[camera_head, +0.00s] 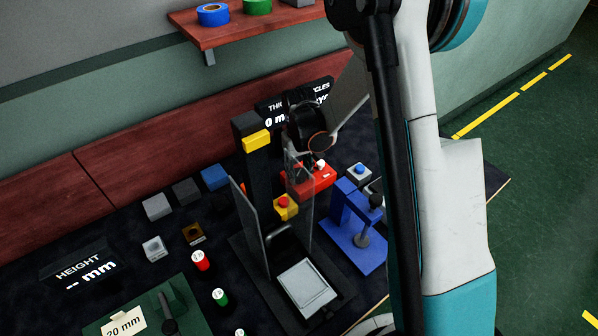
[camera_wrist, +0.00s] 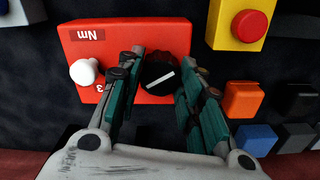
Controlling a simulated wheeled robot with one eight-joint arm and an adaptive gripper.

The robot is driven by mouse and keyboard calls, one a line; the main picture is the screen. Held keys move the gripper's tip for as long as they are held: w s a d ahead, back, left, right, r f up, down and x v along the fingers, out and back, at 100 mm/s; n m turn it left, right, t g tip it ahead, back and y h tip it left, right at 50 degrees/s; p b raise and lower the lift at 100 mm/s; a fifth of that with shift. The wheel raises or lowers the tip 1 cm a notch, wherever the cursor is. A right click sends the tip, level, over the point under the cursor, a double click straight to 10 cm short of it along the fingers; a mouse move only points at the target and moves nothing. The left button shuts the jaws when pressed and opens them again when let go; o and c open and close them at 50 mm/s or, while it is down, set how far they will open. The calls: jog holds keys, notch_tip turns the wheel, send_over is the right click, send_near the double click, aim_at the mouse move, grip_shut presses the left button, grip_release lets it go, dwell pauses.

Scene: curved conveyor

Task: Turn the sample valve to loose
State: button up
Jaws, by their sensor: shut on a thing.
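A red box (camera_wrist: 115,40) with an "Nm" label and a "3" mark carries a white knob (camera_wrist: 85,72) and a round black dial (camera_wrist: 165,66) with a white pointer line. The pointer lies slanted in the wrist view. My gripper (camera_wrist: 162,76) has its fingers on either side of the black dial and is shut on it. In the head view the red box (camera_head: 318,181) stands behind the yellow button box, with my gripper (camera_head: 299,166) down on its left part. The dial is hidden there by the fingers. No lettering naming a valve position is readable.
A yellow box with a red button (camera_head: 285,207) stands close in front of the red box. A blue press-like stand (camera_head: 355,240) is to the right, a clear-panelled fixture to the left. Several small blocks (camera_head: 157,206) lie farther left. A shelf (camera_head: 235,28) hangs above.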

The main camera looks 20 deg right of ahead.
jog(key=n, duration=0.5)
jog(key=shift+n+b, duration=0.3)
jog(key=shift+b, duration=0.05)
jog(key=n, duration=0.5)
jog(key=shift+n, duration=0.4)
jog(key=o, duration=1.1)
jog(key=shift+c, duration=0.2)
notch_tip(320, 180, up, 12)
jog(key=shift+f, duration=0.1)
